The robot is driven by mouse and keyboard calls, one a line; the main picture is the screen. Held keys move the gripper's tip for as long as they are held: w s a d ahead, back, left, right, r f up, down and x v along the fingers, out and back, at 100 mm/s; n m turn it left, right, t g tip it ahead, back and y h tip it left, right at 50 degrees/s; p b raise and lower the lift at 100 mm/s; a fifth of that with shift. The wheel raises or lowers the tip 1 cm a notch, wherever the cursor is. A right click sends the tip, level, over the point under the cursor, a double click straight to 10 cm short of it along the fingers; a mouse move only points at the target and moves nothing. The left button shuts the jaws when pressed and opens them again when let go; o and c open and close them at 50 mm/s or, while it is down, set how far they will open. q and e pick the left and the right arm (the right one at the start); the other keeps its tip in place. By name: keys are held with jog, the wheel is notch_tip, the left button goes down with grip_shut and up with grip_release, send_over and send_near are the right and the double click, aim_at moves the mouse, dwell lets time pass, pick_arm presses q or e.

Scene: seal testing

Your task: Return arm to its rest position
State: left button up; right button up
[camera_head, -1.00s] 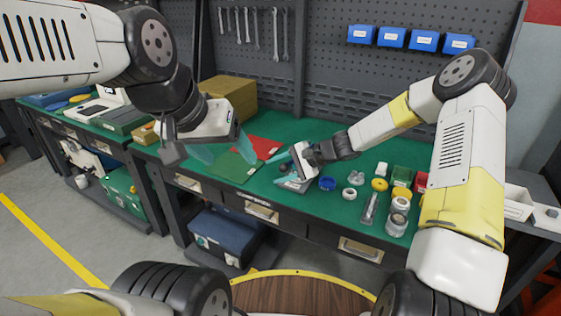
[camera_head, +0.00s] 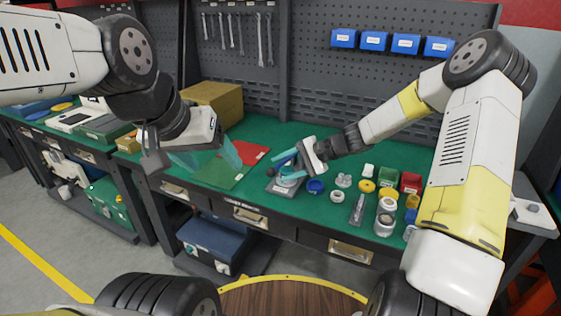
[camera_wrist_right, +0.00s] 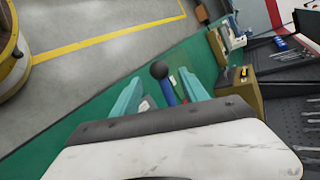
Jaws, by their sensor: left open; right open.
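The test device with a grey base (camera_head: 284,188) sits on the green bench top. Its arm (camera_head: 283,160) is a blue lever tipped with a black ball knob, which shows clearly in the right wrist view (camera_wrist_right: 159,72). My right gripper (camera_head: 287,169) is open at the device. In the right wrist view its teal fingers (camera_wrist_right: 159,84) stand on either side of the blue lever, apart from each other; contact cannot be told. My left gripper (camera_head: 205,157) is open and empty above the green mat, left of the device.
Right of the device stand a blue ring (camera_head: 315,186), a white ring (camera_head: 337,196), clear jars (camera_head: 385,222) and several small coloured containers. A green mat (camera_head: 221,174) and a red mat (camera_head: 250,152) lie to the left, with a cardboard box (camera_head: 217,102) behind.

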jog(key=s+d+r+n+t+h, duration=0.1)
jog(key=s+d+r+n+h, duration=0.1)
jog(key=s+d+r, duration=0.3)
jog(key=s+d+r+n+t+h, duration=0.1)
jog(key=s+d+r+n+h, duration=0.2)
jog(key=s+r, duration=0.5)
jog(key=s+d+r+n+t+h, duration=0.2)
jog(key=s+d+r+h, duration=0.2)
jog(key=s, duration=1.1)
jog(key=d+r, duration=0.3)
jog(key=shift+s+d+r+n, duration=0.3)
jog(key=shift+s+d+r, duration=0.05)
jog(key=shift+d, duration=0.05)
